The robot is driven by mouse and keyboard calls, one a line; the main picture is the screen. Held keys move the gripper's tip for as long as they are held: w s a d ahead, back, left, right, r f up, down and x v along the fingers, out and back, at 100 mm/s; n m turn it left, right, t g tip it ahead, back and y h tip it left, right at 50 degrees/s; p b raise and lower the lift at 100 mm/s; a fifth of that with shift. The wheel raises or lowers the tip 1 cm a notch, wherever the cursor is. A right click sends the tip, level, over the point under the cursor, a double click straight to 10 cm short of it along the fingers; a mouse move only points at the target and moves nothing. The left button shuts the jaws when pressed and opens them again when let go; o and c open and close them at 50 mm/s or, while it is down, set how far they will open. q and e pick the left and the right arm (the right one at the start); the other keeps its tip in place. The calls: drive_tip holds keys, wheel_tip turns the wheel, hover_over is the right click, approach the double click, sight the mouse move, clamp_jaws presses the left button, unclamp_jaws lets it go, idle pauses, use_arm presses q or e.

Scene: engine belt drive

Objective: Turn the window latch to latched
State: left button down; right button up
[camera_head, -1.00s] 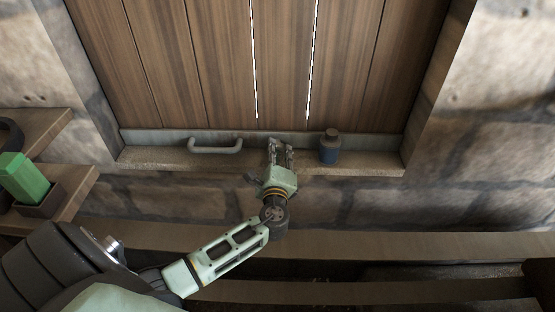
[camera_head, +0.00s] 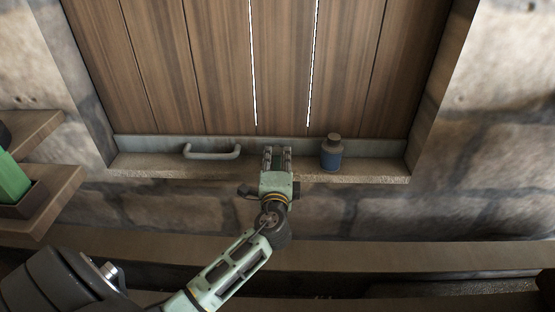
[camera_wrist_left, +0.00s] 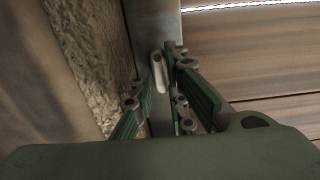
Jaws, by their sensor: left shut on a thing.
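The window latch shows in the left wrist view as a small pale grey lever (camera_wrist_left: 158,72) standing out from the grey metal strip along the bottom of the wooden window. My left gripper (camera_head: 277,153) reaches up to the sill between a grey handle and a blue bottle. In the left wrist view my left gripper (camera_wrist_left: 160,80) has its green-padded fingers on either side of the lever, shut on it. In the head view the fingers hide the latch. My right gripper is not in view.
The grey bar handle (camera_head: 212,153) is left of the gripper on the strip. The blue bottle (camera_head: 331,153) stands on the stone sill (camera_head: 375,170) close to its right. A green block (camera_head: 12,178) is at the far left by wooden shelves (camera_head: 55,195).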

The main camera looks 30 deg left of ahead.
use_arm(q)
drive_tip(key=shift+f, duration=0.1)
drive_tip(key=c, duration=1.7)
unclamp_jaws()
drive_tip(key=shift+s, duration=0.1)
drive_tip(key=shift+c, duration=0.2)
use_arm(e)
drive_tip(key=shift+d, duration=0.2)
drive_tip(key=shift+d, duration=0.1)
